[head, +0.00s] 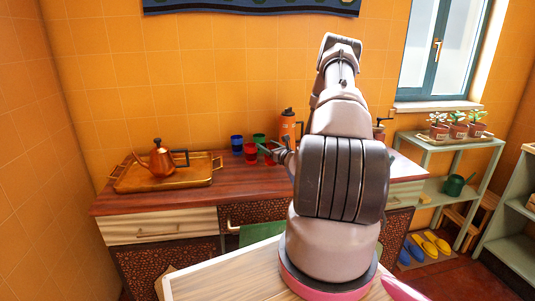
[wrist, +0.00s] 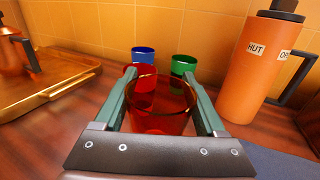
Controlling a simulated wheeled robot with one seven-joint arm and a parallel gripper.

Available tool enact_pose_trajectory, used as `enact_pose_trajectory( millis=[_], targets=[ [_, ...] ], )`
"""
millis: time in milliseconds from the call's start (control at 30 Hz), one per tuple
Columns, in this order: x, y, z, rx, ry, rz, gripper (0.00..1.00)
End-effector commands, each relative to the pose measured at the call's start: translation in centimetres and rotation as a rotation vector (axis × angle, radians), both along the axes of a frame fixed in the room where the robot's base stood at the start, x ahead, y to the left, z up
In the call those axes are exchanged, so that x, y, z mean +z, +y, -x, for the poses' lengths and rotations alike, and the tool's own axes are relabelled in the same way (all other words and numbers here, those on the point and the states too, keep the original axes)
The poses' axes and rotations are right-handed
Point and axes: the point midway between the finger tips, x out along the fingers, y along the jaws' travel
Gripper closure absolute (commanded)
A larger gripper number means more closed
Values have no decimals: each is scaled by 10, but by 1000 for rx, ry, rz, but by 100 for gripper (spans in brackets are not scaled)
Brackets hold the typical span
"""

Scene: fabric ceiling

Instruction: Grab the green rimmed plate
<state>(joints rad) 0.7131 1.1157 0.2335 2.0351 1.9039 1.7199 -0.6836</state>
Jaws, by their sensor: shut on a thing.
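No green rimmed plate shows in either view. My gripper (wrist: 160,75) has its green fingers on either side of a clear red cup (wrist: 160,118) and is shut on it. The cup looks upright, close to the wooden counter; I cannot tell whether it touches it. A second red cup (wrist: 139,88) stands just behind and left of it. In the head view my gripper (head: 268,149) is at the cup group, partly hidden by my arm.
A blue cup (wrist: 143,57) and a green cup (wrist: 183,64) stand behind. An orange flask (wrist: 258,65) stands close on the right. A golden tray (head: 130,182) with a copper kettle (head: 160,160) is at the left. Counter (head: 120,205) between tray and cups is clear.

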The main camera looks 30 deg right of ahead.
Motion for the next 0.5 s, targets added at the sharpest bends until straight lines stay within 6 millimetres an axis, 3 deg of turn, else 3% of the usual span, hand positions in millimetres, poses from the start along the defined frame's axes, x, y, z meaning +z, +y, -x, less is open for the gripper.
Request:
enact_pose_trajectory(
  millis=[100,200,500],
  targets=[
    [-20,0,0,-1,1,-2,88],
    [-27,0,0,-1,-1,-2,88],
    [-29,0,0,-1,-1,-1,88]
  ],
)
